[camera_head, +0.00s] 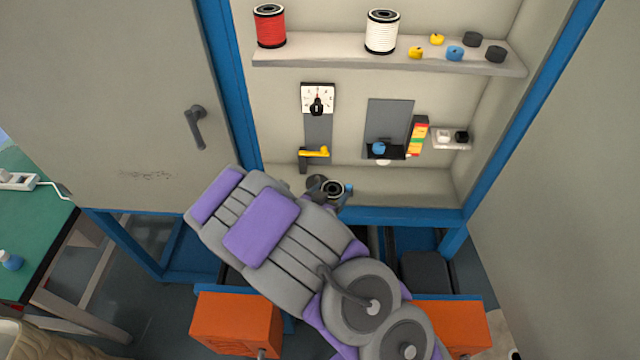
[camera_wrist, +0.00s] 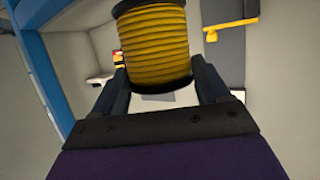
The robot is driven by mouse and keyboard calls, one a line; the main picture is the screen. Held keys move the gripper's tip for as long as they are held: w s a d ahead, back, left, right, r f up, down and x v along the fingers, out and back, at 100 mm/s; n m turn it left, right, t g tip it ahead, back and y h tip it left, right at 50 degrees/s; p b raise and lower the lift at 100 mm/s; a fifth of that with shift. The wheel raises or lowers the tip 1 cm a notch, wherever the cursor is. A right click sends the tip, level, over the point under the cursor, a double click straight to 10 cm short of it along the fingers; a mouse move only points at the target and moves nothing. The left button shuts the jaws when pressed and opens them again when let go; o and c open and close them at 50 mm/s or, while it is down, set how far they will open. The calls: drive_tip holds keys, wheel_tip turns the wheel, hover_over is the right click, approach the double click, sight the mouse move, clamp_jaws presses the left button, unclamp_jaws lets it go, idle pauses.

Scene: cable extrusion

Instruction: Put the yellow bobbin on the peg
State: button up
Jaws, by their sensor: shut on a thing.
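The yellow bobbin (camera_wrist: 152,45) has dark end flanges and shows large in the wrist view. My gripper (camera_wrist: 160,82) is shut on it, with one dark finger on each side. In the head view my gripper (camera_head: 337,190) is at the front of the cabinet's lower ledge. There the bobbin shows only as a dark round end with a pale ring (camera_head: 332,189), and its yellow winding is hidden. I cannot clearly make out the peg in either view.
A shelf (camera_head: 330,58) above holds a red bobbin (camera_head: 270,27), a white bobbin (camera_head: 382,32) and several small caps. A yellow lever (camera_head: 314,153) and a dial (camera_head: 317,100) are on the back wall. Blue posts (camera_head: 226,70) edge the cabinet. The lower ledge's right part is clear.

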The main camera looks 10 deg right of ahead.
drive_tip(key=shift+s+a+f, duration=0.15)
drive_tip(key=shift+s+f, duration=0.1)
drive_tip(key=shift+f, duration=0.3)
drive_tip(key=shift+s+a+f, duration=0.1)
drive_tip(key=shift+a+f, duration=0.1)
drive_tip(key=shift+a, duration=0.05)
drive_tip(key=w+a+f+b, duration=0.1)
drive_tip(key=w+a+b, duration=0.1)
drive_tip(key=w, duration=1.3)
drive_tip(key=shift+w+f, duration=0.3)
drive_tip(key=shift+w, duration=0.05)
drive_tip(key=f+b, duration=0.1)
drive_tip(key=d+f, duration=0.1)
drive_tip(key=f, duration=0.1)
drive_tip(key=shift+d+f+b, duration=0.1)
drive_tip(key=shift+f+b, duration=0.15)
drive_tip(key=shift+b, duration=0.15)
drive_tip(key=shift+c, duration=0.5)
drive_tip(key=shift+f, duration=0.15)
drive_tip(key=shift+a, duration=0.3)
drive_tip(key=o, duration=0.9)
drive_tip(key=shift+a, duration=0.3)
drive_tip(key=o, duration=0.3)
drive_tip(key=shift+d, duration=0.25)
